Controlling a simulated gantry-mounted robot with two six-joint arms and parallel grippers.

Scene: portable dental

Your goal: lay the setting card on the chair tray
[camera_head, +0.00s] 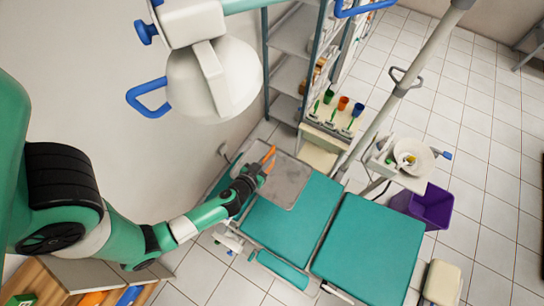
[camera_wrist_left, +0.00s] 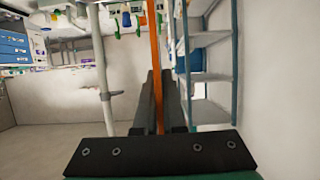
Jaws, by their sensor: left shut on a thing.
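The setting card (camera_head: 269,153), as I take it, is a thin orange strip seen nearly edge-on. My left gripper (camera_head: 259,172) is shut on it. In the left wrist view the orange card (camera_wrist_left: 154,50) stands upright between the dark fingers (camera_wrist_left: 158,100). The chair tray (camera_head: 290,181) is a flat grey panel at the head end of the teal chair. The gripper and card are over the tray's left part in the head view; I cannot tell the height or whether they touch. The visible tray surface is bare. My right gripper is not in view.
The teal chair (camera_head: 369,245) extends to the lower right. A white lamp (camera_head: 212,80) with blue handles hangs at the top. Grey shelves (camera_head: 290,72) and a stand with coloured cups (camera_head: 343,103) are behind the tray. A purple bin (camera_head: 433,207) stands right of the chair.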

